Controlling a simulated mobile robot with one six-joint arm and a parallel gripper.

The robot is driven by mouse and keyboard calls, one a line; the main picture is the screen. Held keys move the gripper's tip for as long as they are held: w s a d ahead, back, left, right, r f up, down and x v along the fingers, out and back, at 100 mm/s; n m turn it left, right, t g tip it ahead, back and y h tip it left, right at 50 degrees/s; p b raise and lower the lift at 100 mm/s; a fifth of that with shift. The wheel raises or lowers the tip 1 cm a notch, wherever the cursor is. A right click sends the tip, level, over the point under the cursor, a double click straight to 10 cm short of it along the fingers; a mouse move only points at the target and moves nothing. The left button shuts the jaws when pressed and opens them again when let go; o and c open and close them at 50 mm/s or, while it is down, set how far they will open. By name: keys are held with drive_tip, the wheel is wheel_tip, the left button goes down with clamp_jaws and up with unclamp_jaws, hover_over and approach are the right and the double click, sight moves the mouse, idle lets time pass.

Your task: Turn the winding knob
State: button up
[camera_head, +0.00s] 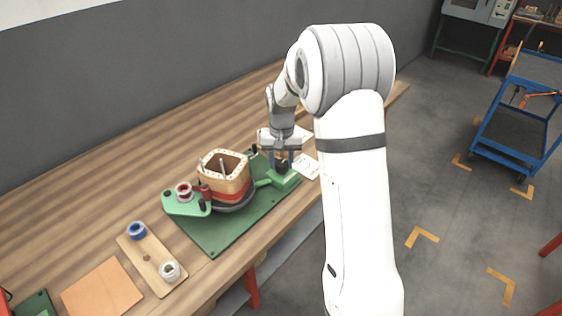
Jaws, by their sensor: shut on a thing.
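My gripper (282,163) points down at the right end of the winding machine. It is shut on the dark winding knob (282,167), which sits on the green block (285,182) and is mostly covered by the fingers. A coil (224,180) with a pale hollow top and a dark red band stands upright on a dark round base (233,206), to the left of my gripper. A green arm plate (180,206) with a red spool (184,190) is at the coil's left. All this is on a green baseplate (212,238).
A wooden board (152,263) holds a blue spool (137,231) and a whitish spool (169,271). An orange sheet (102,288) lies at the front left. White papers (306,166) lie right of my gripper. The workbench (90,212) behind is clear. A blue cart (514,125) stands far right.

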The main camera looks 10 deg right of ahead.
sight(282, 163)
drive_tip(key=m, duration=0.5)
drive_tip(key=shift+m, duration=1.4)
drive_tip(key=shift+m+b, duration=0.3)
drive_tip(key=shift+m, duration=0.8)
idle(2.2)
drive_tip(key=o, duration=1)
wheel_tip(282, 163, up, 7)
drive_tip(key=shift+f, duration=0.1)
drive_tip(key=shift+r, duration=0.55)
